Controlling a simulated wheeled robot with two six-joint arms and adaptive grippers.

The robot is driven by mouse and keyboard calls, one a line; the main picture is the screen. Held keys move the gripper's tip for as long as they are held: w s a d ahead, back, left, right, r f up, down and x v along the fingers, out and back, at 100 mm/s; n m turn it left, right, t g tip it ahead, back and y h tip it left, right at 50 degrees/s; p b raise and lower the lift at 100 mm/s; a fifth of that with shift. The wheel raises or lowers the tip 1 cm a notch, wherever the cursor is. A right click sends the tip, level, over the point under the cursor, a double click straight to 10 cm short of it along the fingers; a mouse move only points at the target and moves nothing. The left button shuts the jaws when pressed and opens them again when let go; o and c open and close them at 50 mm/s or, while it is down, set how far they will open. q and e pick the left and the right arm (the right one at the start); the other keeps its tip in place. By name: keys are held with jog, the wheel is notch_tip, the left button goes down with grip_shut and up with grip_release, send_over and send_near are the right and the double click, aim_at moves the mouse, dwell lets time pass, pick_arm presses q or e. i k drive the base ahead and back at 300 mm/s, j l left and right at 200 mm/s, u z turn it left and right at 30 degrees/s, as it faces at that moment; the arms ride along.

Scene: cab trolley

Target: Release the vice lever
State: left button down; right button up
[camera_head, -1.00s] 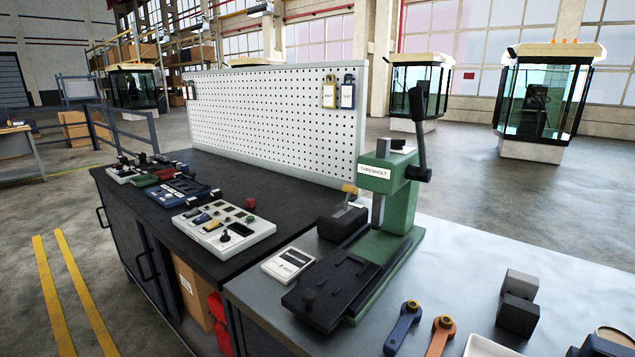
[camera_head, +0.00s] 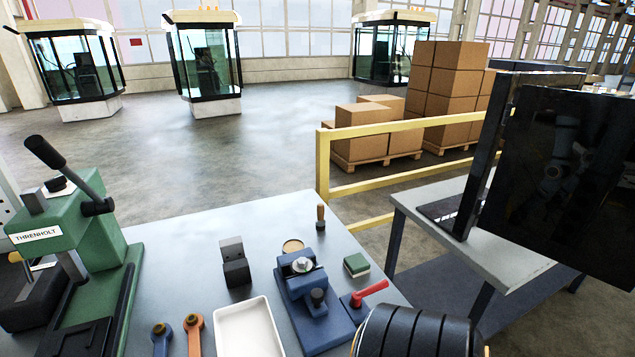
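A small blue vice (camera_head: 311,298) stands on the grey bench near its right edge. A silver round piece (camera_head: 302,265) sits at its top, and a dark knob (camera_head: 317,297) stands on its body. Its red lever (camera_head: 371,292) sticks out on the right side, pointing right and slightly up. The lever's pivot end meets the right side of the vice. I cannot tell from this view how tightly the jaws hold. No gripper fingers show in the head view.
A green press (camera_head: 85,245) with a black-handled lever stands at left. A white tray (camera_head: 249,328), a dark block (camera_head: 235,262), two handled tools, a green-topped pad (camera_head: 356,265) and a wooden-handled tool (camera_head: 320,218) surround the vice. A monitor (camera_head: 570,180) stands at right.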

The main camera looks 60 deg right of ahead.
aim_at(356, 296)
jog(key=l+z, duration=0.2)
jog(key=z, duration=2.05)
